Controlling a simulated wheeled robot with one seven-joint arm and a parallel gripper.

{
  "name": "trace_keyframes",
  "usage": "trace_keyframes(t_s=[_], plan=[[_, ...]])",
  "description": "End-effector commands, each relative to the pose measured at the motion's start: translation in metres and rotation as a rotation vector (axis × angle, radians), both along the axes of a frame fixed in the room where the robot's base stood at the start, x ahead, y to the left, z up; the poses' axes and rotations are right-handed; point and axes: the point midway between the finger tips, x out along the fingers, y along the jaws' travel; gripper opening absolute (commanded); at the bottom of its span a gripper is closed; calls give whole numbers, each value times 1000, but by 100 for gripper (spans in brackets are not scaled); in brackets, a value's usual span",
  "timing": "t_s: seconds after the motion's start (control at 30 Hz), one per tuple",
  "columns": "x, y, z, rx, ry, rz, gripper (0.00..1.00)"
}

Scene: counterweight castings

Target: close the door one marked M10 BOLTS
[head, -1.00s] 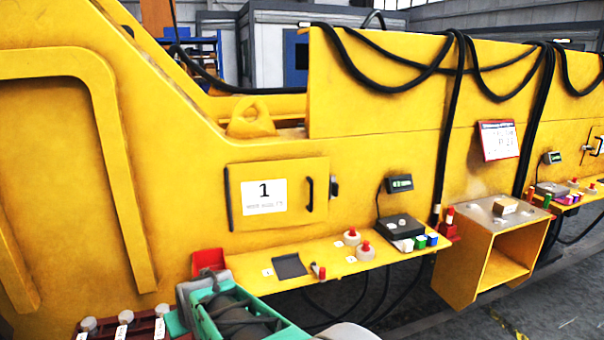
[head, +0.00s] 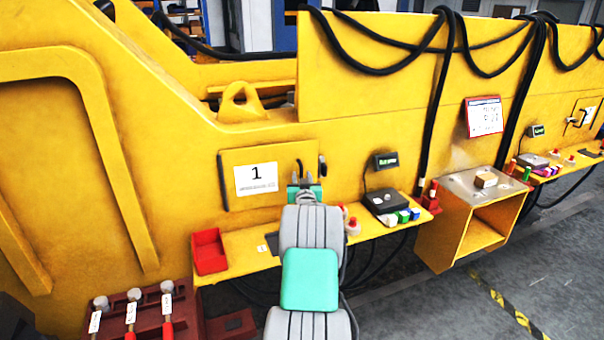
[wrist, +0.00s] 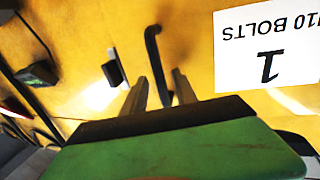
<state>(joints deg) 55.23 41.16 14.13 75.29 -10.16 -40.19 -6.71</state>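The yellow door (head: 238,200) carries a white label with a large 1 (head: 257,178). In the wrist view the label (wrist: 268,45) appears upside down and reads M10 BOLTS. The door looks nearly flush with the yellow casting; I cannot tell if a small gap remains. Its black bar handle (wrist: 153,45) is near the right edge in the head view, partly hidden by my gripper there. My gripper (head: 303,180) is at the handle, its two fingers apart. In the wrist view the gripper (wrist: 159,80) has the handle's end between its fingers, without clear contact. A dark latch block (wrist: 112,72) sits beside the door edge.
A yellow shelf (head: 245,246) below the door holds a red bin (head: 208,251), red-topped buttons and a dark scale (head: 382,202) with coloured blocks. A small display (head: 386,160) is right of the door. Black cables (head: 436,110) hang further right. Red-handled tools (head: 167,312) lie lower left.

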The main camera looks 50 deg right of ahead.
Motion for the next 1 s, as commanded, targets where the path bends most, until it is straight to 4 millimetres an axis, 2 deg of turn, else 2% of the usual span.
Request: trace_keyframes(t_s=[0.3, 0.73, 1.0], plan=[[5, -4, 0, 1, 1, 1, 34], [4, -4, 0, 1, 1, 0, 0], [4, -4, 0, 0, 1, -1, 0]])
